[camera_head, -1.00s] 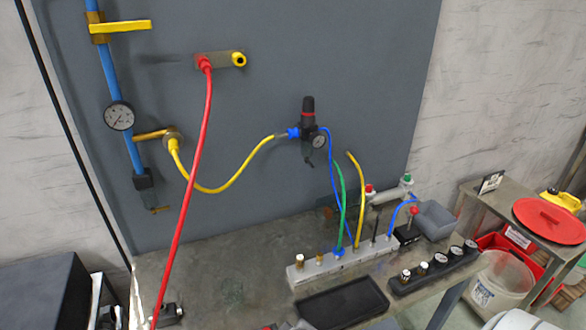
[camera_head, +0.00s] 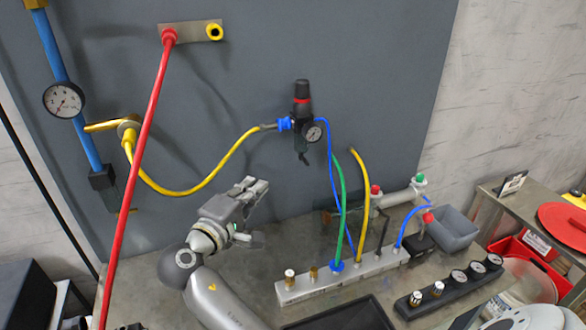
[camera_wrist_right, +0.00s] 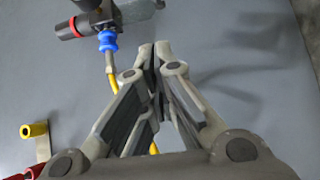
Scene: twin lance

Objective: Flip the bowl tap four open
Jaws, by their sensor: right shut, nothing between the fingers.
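A black regulator (camera_head: 302,105) with a red ring, a small gauge and a clear bowl (camera_head: 301,146) under it hangs on the grey panel. A small dark piece shows below the bowl, too small to tell as a tap or to read its position. My right gripper (camera_head: 258,187) is shut and empty, below and left of the bowl, apart from it. In the right wrist view its fingertips (camera_wrist_right: 155,48) are together; the regulator (camera_wrist_right: 78,25) lies at upper left and the bowl (camera_wrist_right: 138,10) at the top edge. My left gripper is not in view.
A yellow hose (camera_head: 205,188) runs to the regulator's left, and a red hose (camera_head: 138,165) hangs further left. Blue, green and yellow hoses rise from the grey manifold (camera_head: 325,282). A black tray (camera_head: 345,315) lies in front. The bench left of my arm is mostly clear.

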